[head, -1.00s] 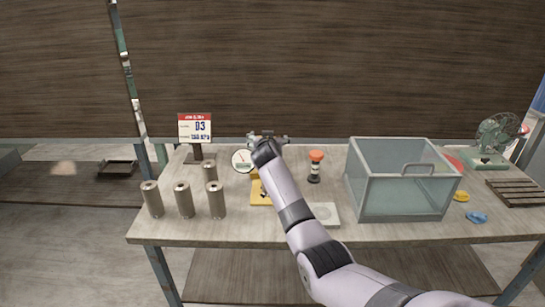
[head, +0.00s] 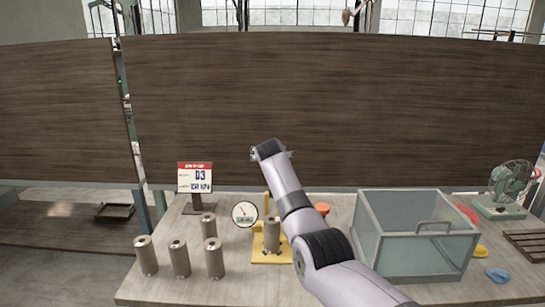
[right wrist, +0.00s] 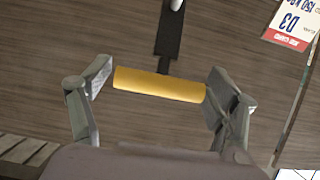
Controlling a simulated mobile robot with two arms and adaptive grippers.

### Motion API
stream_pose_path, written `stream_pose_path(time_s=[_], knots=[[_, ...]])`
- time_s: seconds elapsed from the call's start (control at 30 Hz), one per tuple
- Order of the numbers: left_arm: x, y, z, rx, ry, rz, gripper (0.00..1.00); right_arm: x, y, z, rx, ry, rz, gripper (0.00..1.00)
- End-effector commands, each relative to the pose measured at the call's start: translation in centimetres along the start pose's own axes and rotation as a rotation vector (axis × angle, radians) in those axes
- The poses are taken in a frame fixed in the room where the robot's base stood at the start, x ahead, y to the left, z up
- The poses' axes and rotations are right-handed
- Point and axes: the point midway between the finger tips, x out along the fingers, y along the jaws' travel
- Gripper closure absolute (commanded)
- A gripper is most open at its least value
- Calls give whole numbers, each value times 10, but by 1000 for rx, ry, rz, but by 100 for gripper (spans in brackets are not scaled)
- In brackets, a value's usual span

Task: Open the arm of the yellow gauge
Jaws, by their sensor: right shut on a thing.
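The yellow gauge (head: 257,258) stands on the table, with a round white dial (head: 244,214) at its left. A grey metal cylinder (head: 272,236) stands at its base. My right gripper (head: 271,153) is raised above the gauge, its arm covering part of it. In the right wrist view, my right gripper (right wrist: 160,85) is shut on the gauge arm's yellow handle (right wrist: 158,84), a bar across the fingers. A dark lever (right wrist: 168,35) runs from the handle. My left gripper is not in view.
An orange-topped object (head: 322,208) is partly behind my arm. A glass tank (head: 413,277) and a green fan (head: 505,190) stand at the right.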

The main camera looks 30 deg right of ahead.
Motion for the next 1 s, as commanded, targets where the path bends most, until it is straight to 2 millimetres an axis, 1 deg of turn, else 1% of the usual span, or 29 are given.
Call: stream_pose_path(time_s=[0.03,0.47,0.5,0.77,1.0], knots=[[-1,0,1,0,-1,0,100,-1,0,-5,1,10,-2,68],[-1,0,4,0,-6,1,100,-1,0,-5,0,10,-1,69],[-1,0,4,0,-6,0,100,-1,0,-5,0,10,-1,17],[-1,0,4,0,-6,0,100,0,0,-3,0,5,0,0],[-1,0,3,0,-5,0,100,0,0,-2,0,2,0,0]])
